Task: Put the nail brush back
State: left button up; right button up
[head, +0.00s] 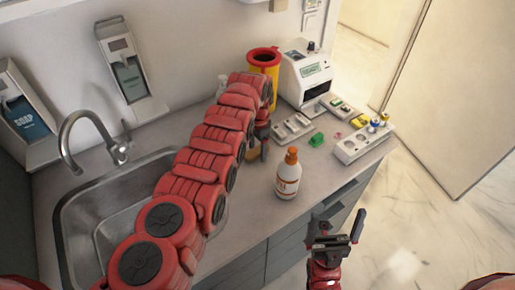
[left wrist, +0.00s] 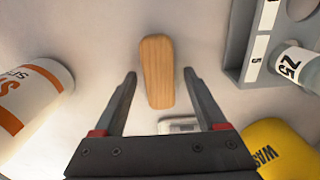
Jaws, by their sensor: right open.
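The nail brush, a light wooden block (left wrist: 157,68), lies on the counter in the left wrist view. A tan bit of it (head: 256,153) shows in the head view below my left gripper (head: 262,142). My left gripper, in the left wrist view (left wrist: 159,76), is open, with one finger on each side of the brush and gaps on both sides. The brush reaches beyond the fingertips; I cannot tell the height of the fingers above the counter. My right gripper (head: 338,227) is open and empty, in front of the counter edge.
A white bottle with an orange cap (head: 288,176) stands close by on the counter. A yellow waste container (head: 264,62), a white device (head: 305,76) and racks (head: 292,128) stand behind and right. The sink (head: 75,225) and tap are left; wall dispensers (head: 130,75) hang above.

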aim_at(257, 149)
pick_arm(q)
jog(key=shift+r, duration=0.15)
jog(key=shift+r+p, duration=0.2)
jog(key=shift+p, duration=0.1)
jog(key=shift+w+r, duration=0.1)
jog(key=shift+r, duration=0.15)
notch_tip(257, 149, up, 2)
jog(key=shift+r+p, duration=0.2)
jog(key=shift+p, duration=0.45)
notch_tip(257, 149, up, 9)
jog(key=b, duration=0.3)
